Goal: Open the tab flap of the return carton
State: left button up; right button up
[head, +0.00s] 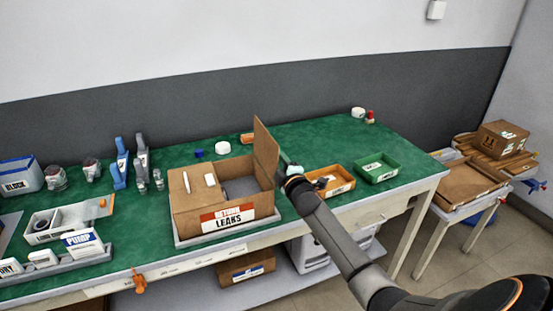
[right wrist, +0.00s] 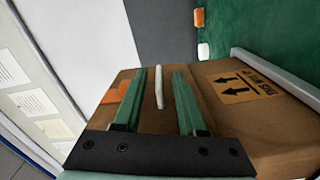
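The return carton (head: 193,211) is a brown box with a red and white LEAKS label, standing at the front of the green bench. A tall brown flap (head: 265,150) stands upright at its right side. My right gripper (head: 289,168) is just right of this flap. In the right wrist view, the green fingers of this gripper (right wrist: 161,75) are apart, with a white strip (right wrist: 160,88) showing between them against brown cardboard (right wrist: 225,125). I cannot tell whether the fingers touch it. My left gripper is not in view.
An orange tray (head: 333,187) and a green tray (head: 378,173) lie right of the carton. Blue tools (head: 121,165), a PUMP box (head: 83,243) and a BLOCK bin (head: 20,181) are at the left. A small white round object (head: 222,147) stands behind the carton. The bench behind the trays is mostly clear.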

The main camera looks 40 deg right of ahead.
jog(key=v, duration=1.2)
jog(key=shift+s, duration=0.3)
jog(key=shift+a+f, duration=0.1)
jog(key=s+a+f+m+g+y+p, duration=0.1)
jog(key=s+a+f+m+g+y, duration=0.15)
jog(key=s+a+f, duration=0.45)
jog(key=s+a+f+m+g+y+p, duration=0.1)
jog(key=s+a+f+m+g+y, duration=0.25)
jog(key=f, duration=0.55)
jog(key=s+a+f+m+g, duration=0.2)
jog(key=s+a+f+m, duration=0.2)
jog(key=s+a, duration=0.9)
notch_tip(320, 180, down, 3)
jog(key=shift+s+f+y, duration=0.1)
jog(key=shift+s+y, duration=0.2)
jog(key=shift+s, duration=0.1)
